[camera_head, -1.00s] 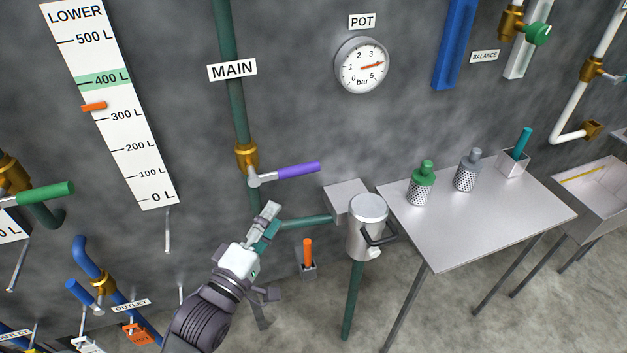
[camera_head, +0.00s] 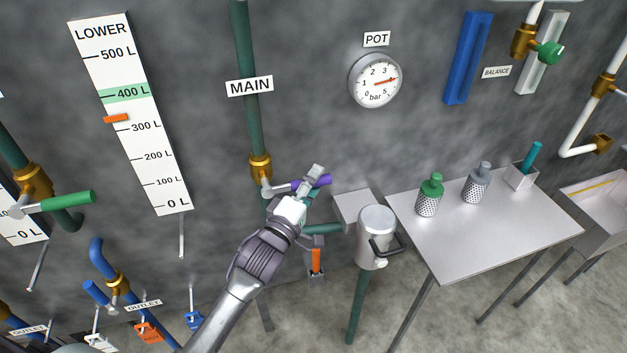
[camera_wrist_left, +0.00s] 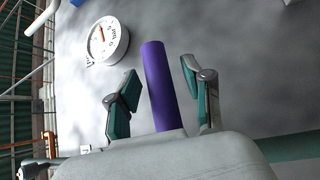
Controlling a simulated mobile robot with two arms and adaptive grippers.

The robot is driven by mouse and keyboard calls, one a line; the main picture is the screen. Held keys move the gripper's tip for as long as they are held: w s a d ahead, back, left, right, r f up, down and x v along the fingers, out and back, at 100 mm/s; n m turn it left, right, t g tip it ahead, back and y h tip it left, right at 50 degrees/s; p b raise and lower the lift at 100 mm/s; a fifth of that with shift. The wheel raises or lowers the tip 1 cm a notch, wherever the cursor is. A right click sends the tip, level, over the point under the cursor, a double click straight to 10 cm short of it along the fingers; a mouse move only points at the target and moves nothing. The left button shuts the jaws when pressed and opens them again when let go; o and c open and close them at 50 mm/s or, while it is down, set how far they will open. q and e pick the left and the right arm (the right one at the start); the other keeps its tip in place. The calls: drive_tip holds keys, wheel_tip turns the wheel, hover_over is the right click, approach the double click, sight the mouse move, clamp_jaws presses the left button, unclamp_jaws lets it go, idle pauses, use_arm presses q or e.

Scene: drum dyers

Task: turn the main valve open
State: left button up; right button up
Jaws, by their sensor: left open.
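The main valve is a brass body (camera_head: 260,166) on the green vertical pipe under the MAIN sign (camera_head: 249,86). Its purple lever (camera_head: 323,180) points to the right, across the pipe. My left gripper (camera_head: 310,184) is at the lever and hides part of it. In the left wrist view the purple lever (camera_wrist_left: 158,85) stands between the two fingers of the left gripper (camera_wrist_left: 160,98), with visible gaps to both. The left gripper is open. My right gripper is not in view.
A metal pot (camera_head: 376,225) with a black handle stands right of the gripper. An orange-handled tool (camera_head: 316,260) hangs below it. A metal table (camera_head: 470,235) with shaker bottles is at the right. Green-handled (camera_head: 68,200) and blue-handled valves are at the left.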

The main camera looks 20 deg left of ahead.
use_arm(q)
clamp_jaws()
idle(0.5)
